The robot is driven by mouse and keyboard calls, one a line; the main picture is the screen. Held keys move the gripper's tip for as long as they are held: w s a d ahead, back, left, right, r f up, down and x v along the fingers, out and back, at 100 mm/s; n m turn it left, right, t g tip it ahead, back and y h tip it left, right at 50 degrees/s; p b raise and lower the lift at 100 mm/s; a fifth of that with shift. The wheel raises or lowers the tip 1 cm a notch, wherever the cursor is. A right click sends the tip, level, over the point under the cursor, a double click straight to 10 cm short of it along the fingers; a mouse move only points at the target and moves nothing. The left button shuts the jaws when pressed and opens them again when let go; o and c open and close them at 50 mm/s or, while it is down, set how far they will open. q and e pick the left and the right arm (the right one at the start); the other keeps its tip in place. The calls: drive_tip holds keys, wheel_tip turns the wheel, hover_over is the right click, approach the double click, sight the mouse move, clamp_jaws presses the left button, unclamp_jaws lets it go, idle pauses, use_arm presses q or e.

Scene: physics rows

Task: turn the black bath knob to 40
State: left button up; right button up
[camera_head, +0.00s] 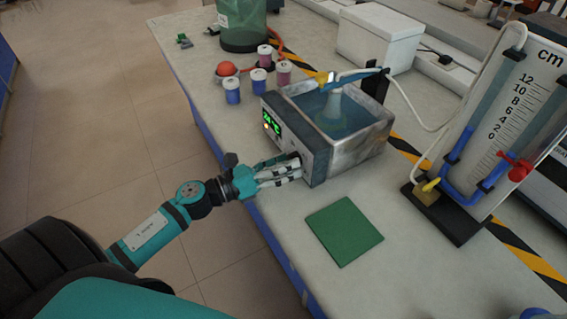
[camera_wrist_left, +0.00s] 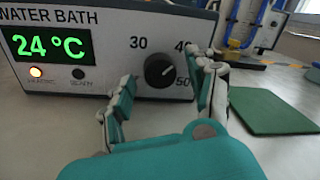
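The water bath (camera_head: 335,135) is a metal box with a grey front panel, holding water and a flask. In the left wrist view, its black knob (camera_wrist_left: 159,71) sits on the panel among the printed marks 30, 40 and 50. A small light pointer mark shows on the knob, toward its right side. The green display (camera_wrist_left: 52,46) reads 24 °C, and an orange lamp is lit beneath it. My left gripper (camera_wrist_left: 165,88) is open, with its fingers spread on either side of the knob; contact cannot be told.
A green mat (camera_head: 344,231) lies in front of the bath. A manometer stand (camera_head: 455,215) with tubing is to the right. Small reel-like pots (camera_head: 232,90), a red ball (camera_head: 227,69) and a green container (camera_head: 243,25) stand behind. A white box (camera_head: 378,38) is farther back.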

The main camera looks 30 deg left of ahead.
use_arm(q)
drive_tip(key=shift+s, duration=0.1)
drive_tip(key=v, duration=1.2)
drive_tip(key=shift+f, duration=0.1)
